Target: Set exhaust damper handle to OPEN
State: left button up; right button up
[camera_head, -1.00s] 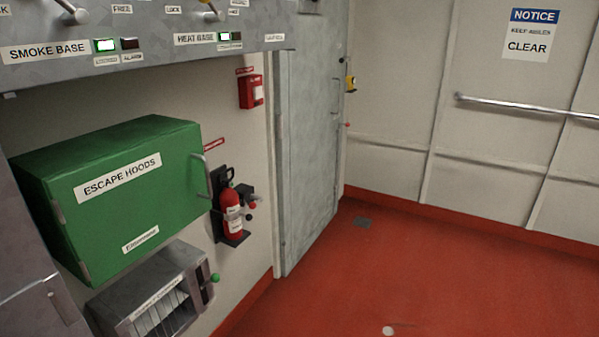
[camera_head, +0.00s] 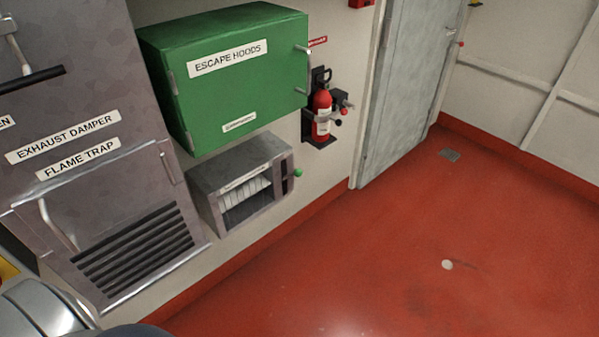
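The exhaust damper panel (camera_head: 90,90) is a grey metal cabinet face on the left, with the labels "EXHAUST DAMPER" (camera_head: 62,137) and "FLAME TRAP" (camera_head: 78,159). Above the labels, a dark bar (camera_head: 32,80) with a light metal piece above it shows at the left edge. It looks like part of the damper handle, but it is cut off by the frame. A cropped label ending in "EN" (camera_head: 4,122) sits below the bar. Which position the handle is in cannot be told. Neither gripper is in view.
A louvred flame trap door (camera_head: 110,215) with a curved handle is below the labels. A green escape hoods box (camera_head: 235,80), a grey dispenser (camera_head: 240,180) and a red extinguisher (camera_head: 322,113) hang along the wall. The red floor (camera_head: 400,240) is mostly clear.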

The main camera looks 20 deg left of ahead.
aim_at(29, 77)
jog(key=u, duration=2.05)
